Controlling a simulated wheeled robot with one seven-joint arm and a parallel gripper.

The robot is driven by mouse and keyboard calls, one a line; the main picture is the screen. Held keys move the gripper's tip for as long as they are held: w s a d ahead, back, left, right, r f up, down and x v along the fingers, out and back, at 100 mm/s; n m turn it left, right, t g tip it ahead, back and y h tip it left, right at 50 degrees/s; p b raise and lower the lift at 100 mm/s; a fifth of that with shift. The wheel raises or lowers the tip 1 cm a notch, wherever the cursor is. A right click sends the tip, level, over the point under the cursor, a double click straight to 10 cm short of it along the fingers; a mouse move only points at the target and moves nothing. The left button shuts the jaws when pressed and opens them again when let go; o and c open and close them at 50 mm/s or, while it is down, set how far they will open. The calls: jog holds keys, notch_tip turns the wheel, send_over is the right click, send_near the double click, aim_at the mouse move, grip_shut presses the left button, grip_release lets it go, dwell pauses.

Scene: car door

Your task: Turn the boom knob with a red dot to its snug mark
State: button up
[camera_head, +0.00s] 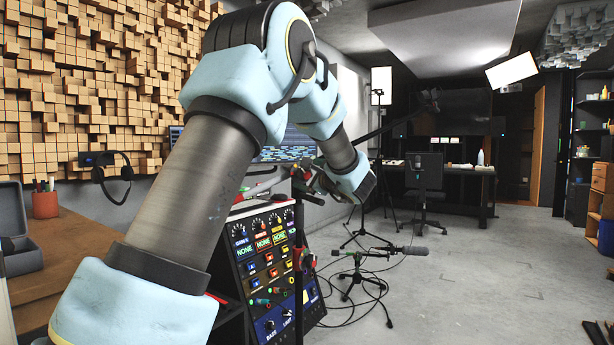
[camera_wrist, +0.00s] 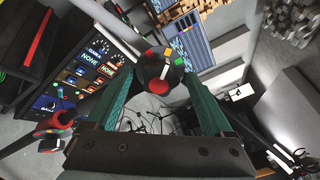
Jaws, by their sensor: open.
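In the wrist view a dark round boom knob (camera_wrist: 150,66) with a large red dot on its face sits between my fingertips. I cannot tell which mark is the snug one. My gripper (camera_wrist: 157,78) is open, with one teal finger on each side of the knob; I cannot tell whether either touches it. In the head view my gripper (camera_head: 318,182) is at the top of the dark stand (camera_head: 299,250), and my arm hides much of it. The knob cannot be made out there.
A rack of knobs and buttons (camera_head: 268,255) stands close behind the stand. A low microphone stand (camera_head: 360,275) with cables is on the floor; open floor lies to the right.

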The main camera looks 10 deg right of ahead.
jog(key=v, duration=1.1)
jog(key=shift+w, duration=0.1)
jog(key=s+a+f+n+g+y, duration=0.1)
jog(key=s+a+f+n+g, duration=0.2)
jog(key=a+f, duration=0.4)
jog(key=s+a+f+n+g, duration=0.2)
jog(key=a+f+g, duration=0.3)
jog(key=a, duration=0.4)
jog(key=s+a+f+n+g+y, duration=0.1)
jog(key=s+a+f+n+g, duration=0.2)
jog(key=a+f, duration=0.4)
jog(key=s+a+f+n+g+h, duration=0.3)
jog(key=s+f+n, duration=0.1)
jog(key=s+n, duration=0.25)
jog(key=s+a+f+n+g+h, duration=0.2)
jog(key=s+a+f+n+h, duration=0.15)
jog(key=s+n, duration=0.3)
notch_tip(320, 180, up, 25)
jog(key=p, duration=2.6)
jog(key=shift+w+r, duration=0.15)
